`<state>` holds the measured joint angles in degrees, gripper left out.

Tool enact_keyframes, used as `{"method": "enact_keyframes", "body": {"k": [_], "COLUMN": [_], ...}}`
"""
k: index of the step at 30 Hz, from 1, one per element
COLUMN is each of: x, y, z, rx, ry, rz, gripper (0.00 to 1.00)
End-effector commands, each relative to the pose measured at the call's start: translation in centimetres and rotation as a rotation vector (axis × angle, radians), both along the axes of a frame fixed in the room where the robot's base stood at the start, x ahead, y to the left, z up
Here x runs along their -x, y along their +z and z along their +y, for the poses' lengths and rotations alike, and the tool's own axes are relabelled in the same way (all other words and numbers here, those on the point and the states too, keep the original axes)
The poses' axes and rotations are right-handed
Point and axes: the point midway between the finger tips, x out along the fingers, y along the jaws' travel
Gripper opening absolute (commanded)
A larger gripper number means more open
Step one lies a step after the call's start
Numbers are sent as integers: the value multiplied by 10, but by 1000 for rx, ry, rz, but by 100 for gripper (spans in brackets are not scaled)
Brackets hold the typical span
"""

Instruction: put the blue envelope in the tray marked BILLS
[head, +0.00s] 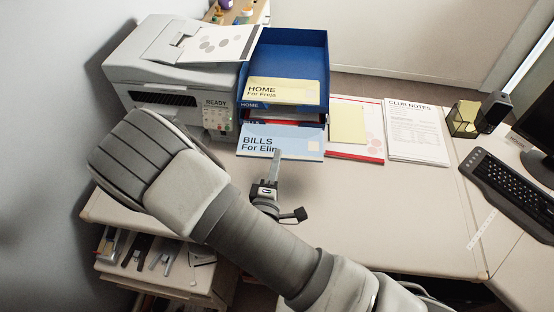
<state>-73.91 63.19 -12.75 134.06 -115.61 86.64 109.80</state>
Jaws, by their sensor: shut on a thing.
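The blue envelope (300,143) is light blue and printed "BILLS For Elin". My gripper (276,157) is shut on its front edge and holds it face up at the front of the blue tray stack (314,52). The upper tray carries a "HOME" label (250,104). A partly covered label (252,122) on the tray below seems to read "BILLS". The envelope's far edge is at that lower tray's mouth; I cannot tell how far in it reaches.
A cream envelope (290,92), "HOME For Freja", lies in the upper tray. A grey printer (165,75) stands close on the left. Papers (417,130) and a yellow pad (347,124) lie on the right. The desk in front (370,215) is clear.

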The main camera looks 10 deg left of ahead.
Motion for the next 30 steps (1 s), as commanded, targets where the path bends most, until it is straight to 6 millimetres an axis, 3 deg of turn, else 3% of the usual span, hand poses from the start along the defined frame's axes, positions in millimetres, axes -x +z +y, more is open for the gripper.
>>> {"method": "enact_keyframes", "body": {"k": [7,30], "x": [-27,-120], "y": [-15,-13], "z": [3,14], "rx": [1,-3], "ry": [-2,-4], "rz": [-2,-2], "gripper": [0,0]}}
